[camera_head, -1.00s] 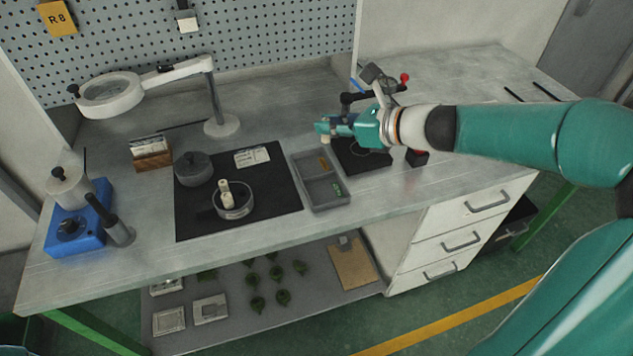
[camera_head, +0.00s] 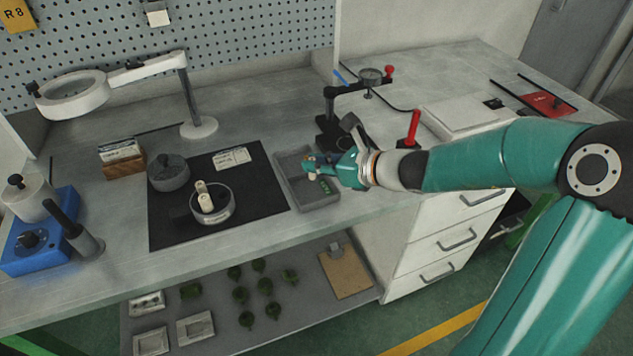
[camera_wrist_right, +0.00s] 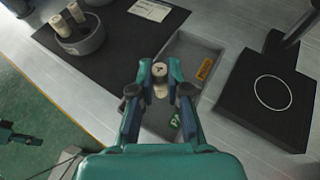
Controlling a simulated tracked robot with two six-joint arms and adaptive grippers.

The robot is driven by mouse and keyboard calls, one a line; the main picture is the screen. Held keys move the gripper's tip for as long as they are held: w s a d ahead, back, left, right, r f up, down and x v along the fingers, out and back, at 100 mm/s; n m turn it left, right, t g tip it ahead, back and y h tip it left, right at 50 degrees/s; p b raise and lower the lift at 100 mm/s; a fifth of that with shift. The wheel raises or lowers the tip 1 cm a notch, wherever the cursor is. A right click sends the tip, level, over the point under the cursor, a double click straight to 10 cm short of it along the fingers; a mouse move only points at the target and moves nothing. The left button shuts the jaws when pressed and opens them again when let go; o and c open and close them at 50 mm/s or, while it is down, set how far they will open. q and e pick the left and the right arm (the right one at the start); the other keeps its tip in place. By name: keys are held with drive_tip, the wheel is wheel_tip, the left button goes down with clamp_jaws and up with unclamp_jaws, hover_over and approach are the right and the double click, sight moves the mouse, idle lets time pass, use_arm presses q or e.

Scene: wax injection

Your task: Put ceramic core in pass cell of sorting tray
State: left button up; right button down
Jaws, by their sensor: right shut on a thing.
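My right gripper (camera_head: 309,164) is shut on a cream ceramic core (camera_wrist_right: 160,72), held between the fingertips (camera_wrist_right: 160,82) in the wrist view. The grey sorting tray (camera_head: 283,178) lies beneath it, at the right of the black mat. In the wrist view, the tray has an orange label (camera_wrist_right: 205,68) in its far cell and a green label (camera_wrist_right: 175,118) in its near cell. The core appears above the tray; its height and the exact cell under it are unclear. A teal part with dark tips at the wrist view's left edge looks like my left gripper (camera_wrist_right: 20,135); its jaws are unclear.
A round dish (camera_head: 222,214) with two cream cores (camera_head: 204,195) stands on the black mat (camera_head: 180,232), near a grey lidded pot (camera_head: 168,174). A black gauge stand (camera_head: 330,130) is behind my right gripper. A magnifier lamp (camera_head: 197,128) stands at the back.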

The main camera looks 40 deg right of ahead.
sight(315, 177)
drive_tip(key=shift+f+b, duration=0.65)
drive_tip(key=shift+f, duration=1.45)
drive_tip(key=c, duration=1.2)
unclamp_jaws()
drive_tip(key=shift+o, duration=0.2)
drive_tip(key=shift+s+r, duration=0.1)
drive_tip(key=shift+s+d+r, duration=0.15)
drive_tip(key=shift+s+d, duration=0.05)
drive_tip(key=shift+s, duration=0.1)
drive_tip(key=p+v, duration=0.1)
drive_tip(key=v, duration=1)
drive_tip(key=shift+p, duration=0.35)
